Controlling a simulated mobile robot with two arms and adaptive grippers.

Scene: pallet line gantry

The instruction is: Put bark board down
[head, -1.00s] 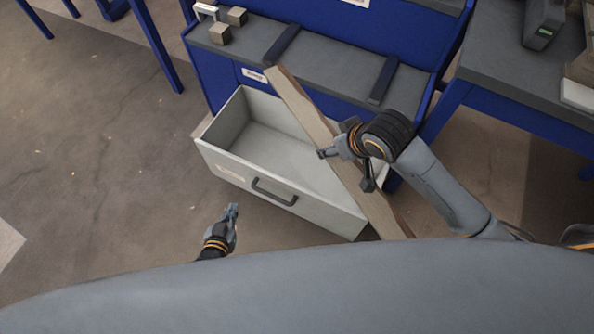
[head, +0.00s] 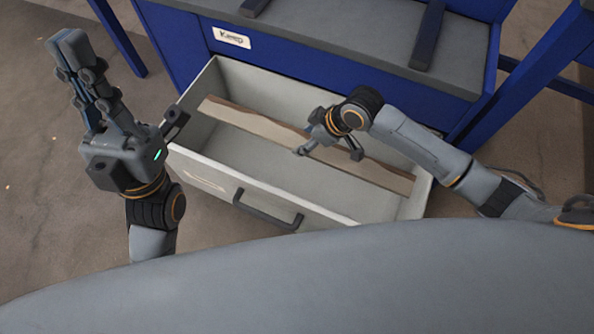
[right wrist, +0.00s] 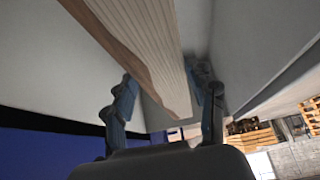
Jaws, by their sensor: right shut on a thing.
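The bark board (head: 262,124) is a long brown plank with a wavy edge, inside the outline of the open grey drawer (head: 214,175). It runs lengthwise, its left end near the drawer's left wall and its right end near the right wall. I cannot tell whether it touches the drawer floor. My right gripper (head: 325,150) is over the board's middle and shut on it. In the right wrist view the board (right wrist: 150,45) passes between the two fingers (right wrist: 168,105).
The blue cabinet (head: 185,50) with a label (head: 231,38) stands behind the drawer, with dark bars (head: 428,35) on its grey top. The drawer's black handle (head: 268,213) projects at the front. A blue table leg (head: 118,38) stands at left; open floor lies below it.

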